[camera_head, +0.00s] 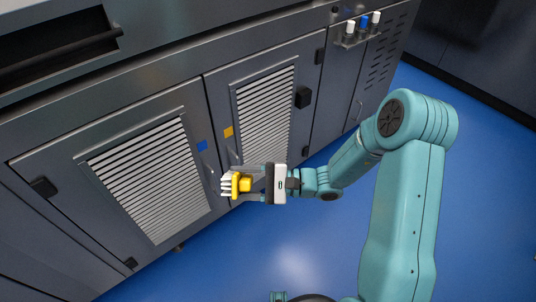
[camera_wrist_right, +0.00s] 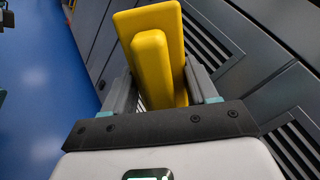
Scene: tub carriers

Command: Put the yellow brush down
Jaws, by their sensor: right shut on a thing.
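The yellow brush (camera_head: 236,184) is in my right gripper (camera_head: 246,184), in front of the dark cabinet doors. Its white bristles point left, toward the louvred door. In the right wrist view the brush's yellow back and grip (camera_wrist_right: 155,60) sit between the two fingers of the right gripper (camera_wrist_right: 158,90), which is shut on it. The bristles are hidden in that view. The brush is held clear of the floor; I cannot tell whether its bristles touch the door. My left gripper is not in view.
Dark cabinets with a left louvred door (camera_head: 150,180) and a right louvred door (camera_head: 265,115) stand ahead. Door handles stick out near the blue tag (camera_head: 202,146) and yellow tag (camera_head: 228,132). A small rack of bottles (camera_head: 356,38) hangs upper right. Blue floor (camera_head: 480,210) is open at right.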

